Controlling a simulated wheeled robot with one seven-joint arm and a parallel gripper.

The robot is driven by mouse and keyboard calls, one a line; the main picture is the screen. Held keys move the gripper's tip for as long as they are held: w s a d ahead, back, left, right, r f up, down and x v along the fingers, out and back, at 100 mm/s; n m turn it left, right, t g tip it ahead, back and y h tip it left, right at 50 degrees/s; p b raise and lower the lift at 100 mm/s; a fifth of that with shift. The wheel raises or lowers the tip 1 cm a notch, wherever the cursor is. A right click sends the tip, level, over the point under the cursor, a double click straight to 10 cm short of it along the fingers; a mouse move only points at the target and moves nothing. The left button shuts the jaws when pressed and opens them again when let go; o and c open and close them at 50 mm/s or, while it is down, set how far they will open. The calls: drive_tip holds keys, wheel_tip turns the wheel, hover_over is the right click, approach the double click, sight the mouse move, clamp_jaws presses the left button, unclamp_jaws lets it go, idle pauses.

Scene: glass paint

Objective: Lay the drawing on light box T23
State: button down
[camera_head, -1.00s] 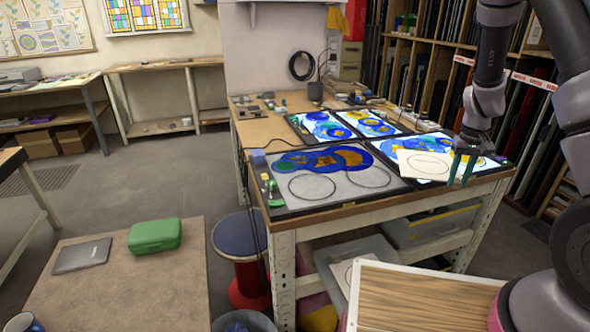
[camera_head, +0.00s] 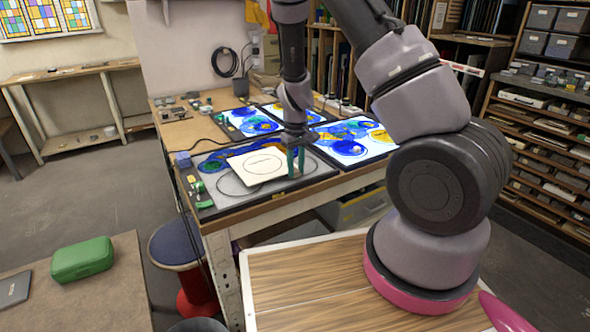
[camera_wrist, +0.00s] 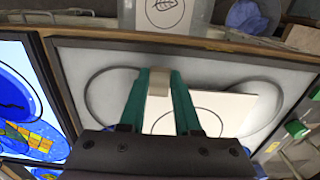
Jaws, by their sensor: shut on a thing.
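The drawing (camera_head: 252,166) is a cream sheet with a dark circle. It is over the front left light box (camera_head: 222,200), which is unlit and grey, with blue glass shapes and curved outlines. My gripper (camera_head: 296,172), with green fingers, is shut on the drawing's right edge. In the wrist view, the fingers (camera_wrist: 158,90) close on a pale piece, and the drawing (camera_wrist: 235,106) spreads right of them above the grey light box (camera_wrist: 100,95). Whether the sheet touches the box is unclear. I cannot read any T23 label.
A lit light box (camera_head: 378,150) with blue and yellow glass is to the right. More lit panels are behind it. Small tools and a green item (camera_head: 200,190) line the left edge of the bench. A stool (camera_head: 175,245) stands at the bench's left.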

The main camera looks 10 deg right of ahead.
drive_tip(key=shift+d+f, duration=0.1)
drive_tip(key=shift+f, duration=0.3)
drive_tip(key=c, duration=0.6)
unclamp_jaws()
drive_tip(key=s+d+r+m+t+y, duration=0.1)
drive_tip(key=s+r, duration=0.2)
drive_tip(key=r, duration=0.7)
drive_tip(key=s+d+r+m+t+y, duration=0.1)
drive_tip(key=s+r+m, duration=0.1)
drive_tip(key=r, duration=0.8)
drive_tip(key=s+d+r+m+t+y, duration=0.1)
drive_tip(key=s+r, duration=0.2)
drive_tip(key=r, duration=0.7)
drive_tip(key=shift+s+d+r+m+t+h, duration=0.15)
drive_tip(key=shift+s+d+r+m+t, duration=0.4)
drive_tip(key=shift+s+r, duration=1.45)
drive_tip(key=shift+s+d+r+m+t+h, duration=0.25)
drive_tip(key=shift+s+r+m+t, duration=0.85)
drive_tip(key=shift+s, duration=1.45)
drive_tip(key=shift+s+d+r+m+t+h, duration=0.1)
drive_tip(key=shift+s+d+r+m+t, duration=0.25)
drive_tip(key=shift+s+r, duration=1.8)
